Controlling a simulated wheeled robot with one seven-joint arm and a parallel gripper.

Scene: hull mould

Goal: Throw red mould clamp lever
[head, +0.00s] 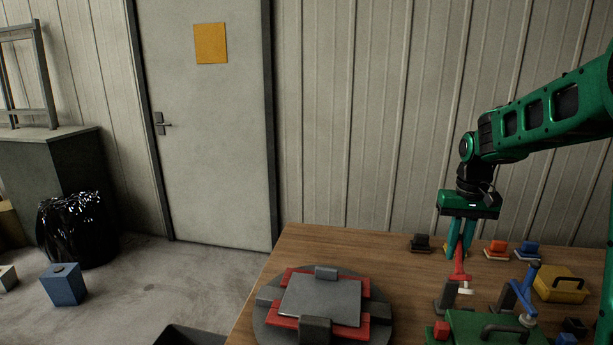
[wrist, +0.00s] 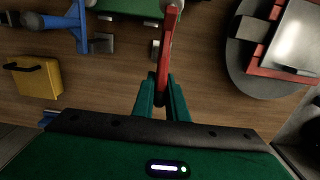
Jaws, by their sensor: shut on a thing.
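The red clamp lever (head: 459,266) stands upright on its grey clamp base at the right side of the table. My gripper (head: 461,246) is above it, pointing down, with its teal fingers closed around the top of the lever. In the wrist view, the red lever (wrist: 168,48) runs between the fingertips of my gripper (wrist: 161,88). A blue clamp lever (head: 528,286) stands to the right of the red one, and it also shows in the wrist view (wrist: 62,22). The green mould lid or box (head: 480,325) lies in front of both clamps.
A round grey turntable (head: 262,318) with a red-framed plate stands to the left. A yellow case (head: 562,285) sits at the right. Several small coloured blocks line the back edge. Wood between turntable and clamps is bare.

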